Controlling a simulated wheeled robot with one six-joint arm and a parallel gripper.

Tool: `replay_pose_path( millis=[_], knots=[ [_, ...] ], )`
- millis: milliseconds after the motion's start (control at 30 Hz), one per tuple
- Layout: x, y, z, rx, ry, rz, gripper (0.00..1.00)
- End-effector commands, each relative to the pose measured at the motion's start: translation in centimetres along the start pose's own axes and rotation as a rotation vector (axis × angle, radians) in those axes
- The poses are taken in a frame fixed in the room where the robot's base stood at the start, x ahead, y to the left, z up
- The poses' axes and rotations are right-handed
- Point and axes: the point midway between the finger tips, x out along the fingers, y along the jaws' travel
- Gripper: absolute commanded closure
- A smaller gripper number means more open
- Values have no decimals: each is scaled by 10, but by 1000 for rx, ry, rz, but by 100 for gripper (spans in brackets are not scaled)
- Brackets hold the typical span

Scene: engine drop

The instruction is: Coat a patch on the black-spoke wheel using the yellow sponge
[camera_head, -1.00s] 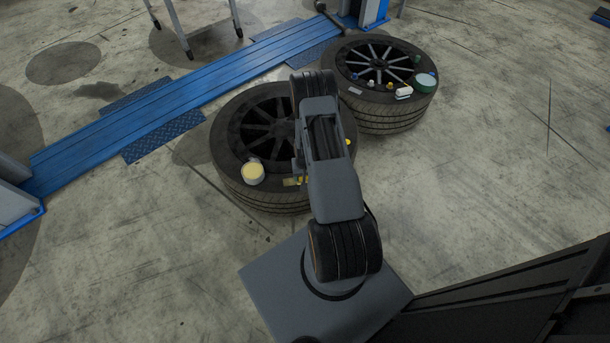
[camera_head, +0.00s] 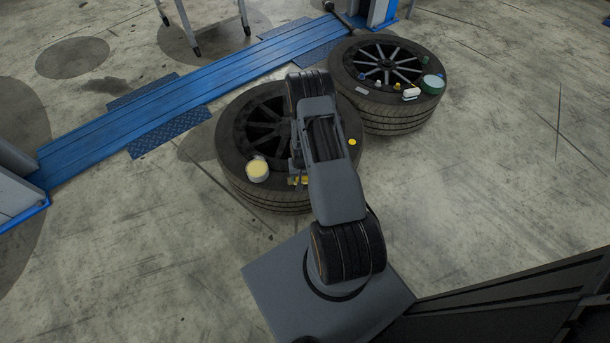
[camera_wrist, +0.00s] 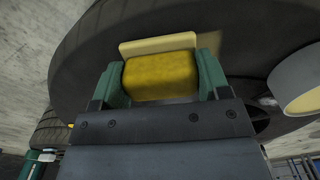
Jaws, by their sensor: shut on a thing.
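The black-spoke wheel (camera_head: 233,165) lies flat on the floor, partly behind my arm; its tyre also fills much of the wrist view (camera_wrist: 75,65). In the wrist view my gripper (camera_wrist: 160,82) has its green fingers shut on the yellow sponge (camera_wrist: 160,76). A paler yellow layer (camera_wrist: 158,45) shows along the sponge's far side, close to the dark tyre; I cannot tell whether it touches. In the head view my arm mostly hides the gripper. An open tin with pale yellow content (camera_head: 257,170) stands on the tyre; the tin's side also shows in the wrist view (camera_wrist: 300,85).
A second wheel with grey spokes (camera_head: 393,120) lies behind to the right, with small items and a green-rimmed round tin (camera_head: 432,84) on it. A small yellow object (camera_head: 352,142) sits on the near tyre's right side. A blue lift ramp (camera_head: 160,115) runs behind. Floor right is clear.

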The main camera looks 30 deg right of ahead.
Motion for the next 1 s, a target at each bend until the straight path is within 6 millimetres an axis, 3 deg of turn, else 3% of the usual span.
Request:
replay_pose_path(
  millis=[1000],
  knots=[
    [0, -44, 3, -2, 0, 0, 53]
  ],
)
